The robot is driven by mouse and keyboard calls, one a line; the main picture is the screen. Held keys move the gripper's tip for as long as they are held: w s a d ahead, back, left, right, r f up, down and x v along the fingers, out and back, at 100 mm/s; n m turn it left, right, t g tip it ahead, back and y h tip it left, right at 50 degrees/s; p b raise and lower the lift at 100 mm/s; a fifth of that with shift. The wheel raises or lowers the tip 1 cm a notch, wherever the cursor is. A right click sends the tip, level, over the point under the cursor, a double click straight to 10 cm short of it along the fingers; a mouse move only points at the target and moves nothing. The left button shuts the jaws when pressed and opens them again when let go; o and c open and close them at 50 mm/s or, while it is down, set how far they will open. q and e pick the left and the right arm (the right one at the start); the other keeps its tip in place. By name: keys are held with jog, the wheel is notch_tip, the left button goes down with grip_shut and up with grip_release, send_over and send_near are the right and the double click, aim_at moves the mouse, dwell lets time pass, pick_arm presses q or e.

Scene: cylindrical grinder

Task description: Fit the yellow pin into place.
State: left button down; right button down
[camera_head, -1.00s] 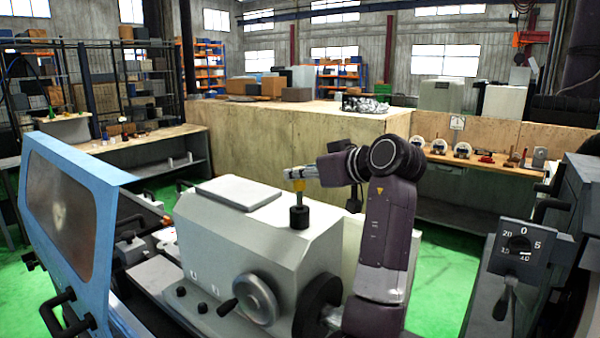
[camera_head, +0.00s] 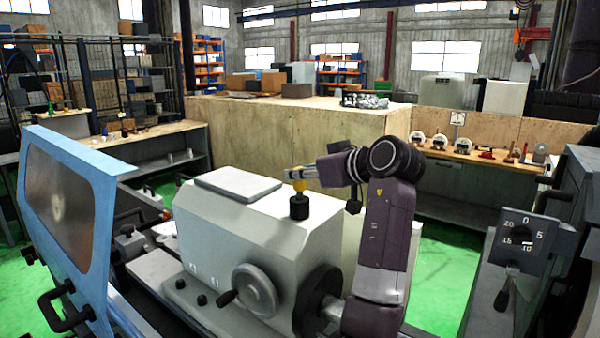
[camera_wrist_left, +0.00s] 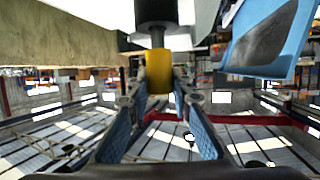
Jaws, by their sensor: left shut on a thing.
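My left gripper (camera_head: 297,174) is shut on the yellow pin (camera_head: 299,186). It holds the pin upright over the black round socket (camera_head: 299,207) on top of the grey machine housing. In the left wrist view the yellow pin (camera_wrist_left: 158,72) sits between the fingertips of the left gripper (camera_wrist_left: 159,92). A grey shank shows between the yellow part and the black socket (camera_wrist_left: 156,10), in line with it. The shank's end appears to reach the socket; how deep it sits is hidden. My right gripper is not in view.
The grey housing (camera_head: 260,230) carries a flat plate (camera_head: 238,185) to the left of the socket and a handwheel (camera_head: 255,290) in front. A blue-framed guard (camera_head: 100,190) stands at the left. A dial control box (camera_head: 525,240) stands at the right.

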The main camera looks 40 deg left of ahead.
pick_arm(q)
jog(key=shift+f+b, duration=0.55)
jog(key=shift+f, duration=0.35)
jog(key=c, duration=1.7)
grip_release()
jog(key=shift+o, duration=0.2)
jog(key=v, duration=1.2)
